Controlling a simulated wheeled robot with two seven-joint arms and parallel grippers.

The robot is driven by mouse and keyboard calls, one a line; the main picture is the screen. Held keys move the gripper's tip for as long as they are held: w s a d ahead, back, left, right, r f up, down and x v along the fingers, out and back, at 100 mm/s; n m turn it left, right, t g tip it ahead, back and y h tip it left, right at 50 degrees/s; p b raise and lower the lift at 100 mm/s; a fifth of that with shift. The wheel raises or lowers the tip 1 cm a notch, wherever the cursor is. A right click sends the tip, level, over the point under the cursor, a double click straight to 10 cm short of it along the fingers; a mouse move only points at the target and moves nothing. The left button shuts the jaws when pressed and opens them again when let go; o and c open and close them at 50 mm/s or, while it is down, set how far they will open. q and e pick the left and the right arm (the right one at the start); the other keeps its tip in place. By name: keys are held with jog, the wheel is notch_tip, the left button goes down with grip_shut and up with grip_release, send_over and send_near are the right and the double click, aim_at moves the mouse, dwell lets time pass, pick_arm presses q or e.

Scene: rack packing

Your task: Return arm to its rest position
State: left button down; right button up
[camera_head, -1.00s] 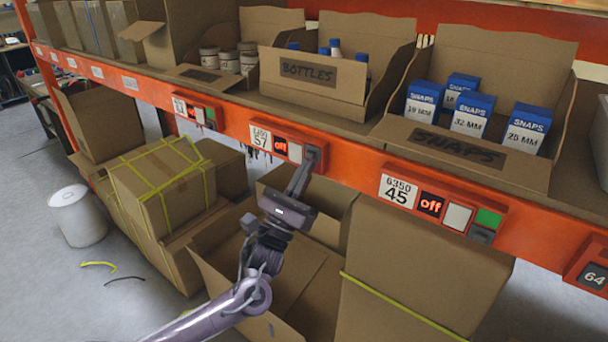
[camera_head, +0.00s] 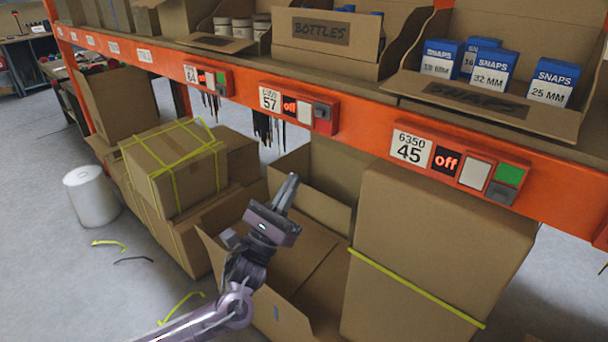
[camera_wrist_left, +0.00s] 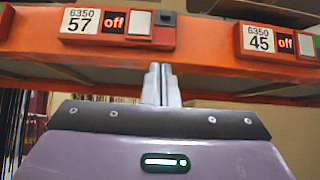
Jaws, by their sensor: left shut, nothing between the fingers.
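My left gripper (camera_head: 289,184) is shut and empty. It is in front of the rack and below the orange beam, above an open cardboard box (camera_head: 312,232). It is apart from the button panel labelled 57 (camera_head: 300,108), which reads "off". In the left wrist view the shut fingers (camera_wrist_left: 160,84) point up toward the orange beam (camera_wrist_left: 205,50), between panel 57 (camera_wrist_left: 122,25) and panel 45 (camera_wrist_left: 282,42). My left arm comes in from the bottom left. My right gripper is not in view.
Panel 45 (camera_head: 462,162) also reads "off". The shelf holds a bottles box (camera_head: 322,42) and a snaps box (camera_head: 490,108). Strapped cartons (camera_head: 175,168) stand at left and a tall carton (camera_head: 430,240) at right. A white cylinder (camera_head: 92,197) stands on the floor.

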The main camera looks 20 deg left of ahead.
pick_arm(q)
jog(key=shift+s+d+f, duration=0.1)
jog(key=shift+s+f, duration=0.3)
jog(key=shift+s, duration=0.15)
